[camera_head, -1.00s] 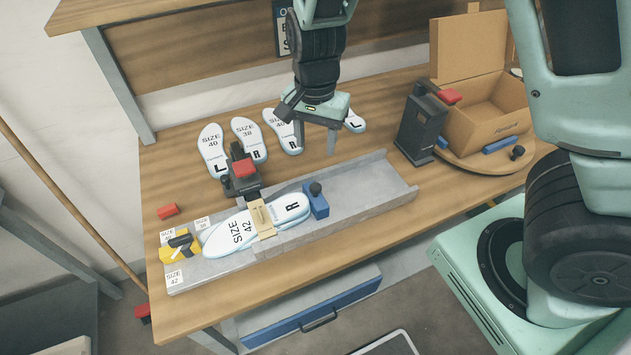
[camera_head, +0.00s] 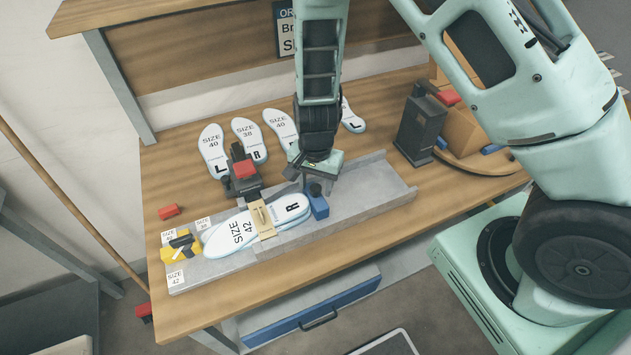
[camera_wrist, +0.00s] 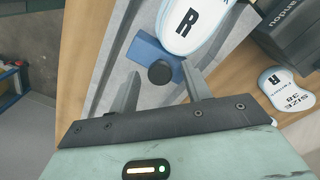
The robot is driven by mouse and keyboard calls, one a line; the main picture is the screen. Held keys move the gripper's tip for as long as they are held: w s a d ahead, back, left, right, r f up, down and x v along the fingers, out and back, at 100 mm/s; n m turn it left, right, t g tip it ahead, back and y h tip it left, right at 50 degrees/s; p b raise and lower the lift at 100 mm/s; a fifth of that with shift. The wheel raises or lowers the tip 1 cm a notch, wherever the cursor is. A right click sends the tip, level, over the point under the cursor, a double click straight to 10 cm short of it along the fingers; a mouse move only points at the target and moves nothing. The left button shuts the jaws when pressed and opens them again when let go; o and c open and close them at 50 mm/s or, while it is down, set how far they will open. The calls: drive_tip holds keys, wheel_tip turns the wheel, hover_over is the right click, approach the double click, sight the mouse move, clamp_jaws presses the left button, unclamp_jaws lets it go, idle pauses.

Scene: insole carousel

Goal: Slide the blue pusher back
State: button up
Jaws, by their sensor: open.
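The blue pusher (camera_head: 318,204) sits in the grey channel (camera_head: 372,189), at the right end of the insole stack (camera_head: 240,230) marked size 42 and R. It has a dark round knob (camera_head: 315,189) on top. In the wrist view the blue pusher (camera_wrist: 150,56) lies just beyond the fingertips, touching or very near the insole's end, with the knob (camera_wrist: 160,73) between the fingers' line. My gripper (camera_wrist: 160,85) is open and empty, with a finger on either side of the knob. In the head view my gripper (camera_head: 318,178) is low over the channel; its fingertips are partly hidden.
A tan strap piece (camera_head: 262,218) crosses the insoles beside a black device with a red top (camera_head: 244,169). A yellow stop (camera_head: 181,247) is at the channel's left end. Loose insoles (camera_head: 249,138) lie behind. A dark box (camera_head: 420,128) stands right. The channel right of the pusher is clear.

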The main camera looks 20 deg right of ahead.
clamp_jaws()
drive_tip(key=d+b, duration=0.5)
drive_tip(key=d, duration=1.8)
drive_tip(key=shift+d+b, duration=0.15)
drive_tip(key=shift+b, duration=0.25)
drive_tip(key=shift+d, duration=0.1)
unclamp_jaws()
drive_tip(key=shift+r, duration=0.1)
